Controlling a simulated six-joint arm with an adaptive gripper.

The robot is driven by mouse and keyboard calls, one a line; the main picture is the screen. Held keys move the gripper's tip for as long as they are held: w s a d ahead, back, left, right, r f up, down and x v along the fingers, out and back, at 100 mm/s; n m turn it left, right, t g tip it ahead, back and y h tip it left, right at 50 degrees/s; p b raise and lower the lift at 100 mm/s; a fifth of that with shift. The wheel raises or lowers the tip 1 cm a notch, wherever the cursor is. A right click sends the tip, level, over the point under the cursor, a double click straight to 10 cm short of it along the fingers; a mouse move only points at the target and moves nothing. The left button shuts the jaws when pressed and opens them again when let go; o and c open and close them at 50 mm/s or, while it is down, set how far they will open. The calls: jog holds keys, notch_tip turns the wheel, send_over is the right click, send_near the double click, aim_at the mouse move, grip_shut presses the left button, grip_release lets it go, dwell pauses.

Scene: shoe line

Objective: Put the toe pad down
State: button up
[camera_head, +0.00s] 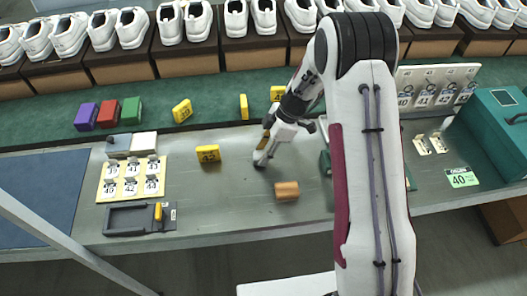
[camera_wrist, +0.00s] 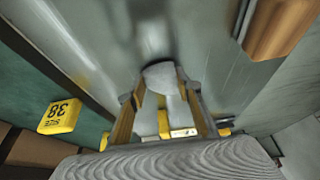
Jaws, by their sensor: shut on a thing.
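My gripper (camera_head: 264,157) is low over the grey worktable, left of my arm. In the wrist view my gripper (camera_wrist: 160,88) is closed around a pale grey rounded piece, which I take to be the toe pad (camera_wrist: 160,73). It sits between the fingertips and sticks out a little past them. In the head view it is too small and blended with the fingers to make out well. I cannot tell whether its far end touches the table.
A brown block (camera_head: 287,191) lies just right of and nearer than my gripper; it also shows in the wrist view (camera_wrist: 272,28). A yellow size block (camera_head: 208,153) stands to the left. A card of tagged pieces (camera_head: 103,187) and a dark tray (camera_head: 127,219) lie farther left.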

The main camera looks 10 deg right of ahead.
jog(key=shift+f, duration=0.3)
jog(key=o, duration=0.9)
jog(key=shift+r, duration=0.15)
jog(key=v, duration=1.2)
jog(key=shift+r, duration=0.1)
dwell(0.4)
